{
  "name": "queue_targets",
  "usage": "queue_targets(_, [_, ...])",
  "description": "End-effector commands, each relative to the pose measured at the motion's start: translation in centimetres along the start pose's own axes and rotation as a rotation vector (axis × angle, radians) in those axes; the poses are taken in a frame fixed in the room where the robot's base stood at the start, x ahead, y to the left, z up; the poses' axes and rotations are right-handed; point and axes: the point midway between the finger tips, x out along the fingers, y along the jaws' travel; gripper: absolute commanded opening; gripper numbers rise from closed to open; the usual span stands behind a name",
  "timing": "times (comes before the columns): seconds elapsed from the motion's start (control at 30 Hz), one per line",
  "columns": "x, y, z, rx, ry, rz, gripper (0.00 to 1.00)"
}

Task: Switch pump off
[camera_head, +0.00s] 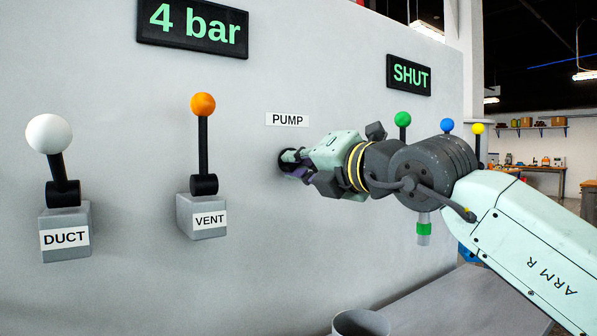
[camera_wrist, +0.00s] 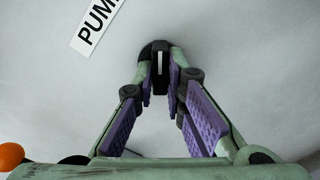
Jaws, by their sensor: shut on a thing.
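The pump switch is a round black knob under the PUMP label (camera_head: 287,119) on the grey panel. In the wrist view the knob (camera_wrist: 159,52) shows a raised grip with a white line, which looks about upright in that picture. My gripper (camera_head: 293,164) reaches the knob from the right. Its fingertips (camera_wrist: 161,76) are shut on the knob's grip, one on each side. In the head view the fingers hide most of the knob, so its mark cannot be seen there.
Left of the knob stand the orange-topped VENT lever (camera_head: 203,135) and the white-topped DUCT lever (camera_head: 58,165). Green (camera_head: 403,119), blue (camera_head: 447,126) and yellow (camera_head: 478,130) knobs show behind my arm. Displays read "4 bar" (camera_head: 195,24) and "SHUT" (camera_head: 410,75). A grey cylinder (camera_head: 360,322) is below.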

Motion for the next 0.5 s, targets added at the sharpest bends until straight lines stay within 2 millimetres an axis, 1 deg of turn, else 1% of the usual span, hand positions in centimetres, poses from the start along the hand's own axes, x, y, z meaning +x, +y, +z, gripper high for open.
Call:
queue_targets(0.1, [0.01, -0.28, -0.26, -0.102, -0.001, 0.002, 0.00])
queue_targets(0.5, [0.01, -0.30, -0.04, -0.478, -0.002, 0.002, 0.00])
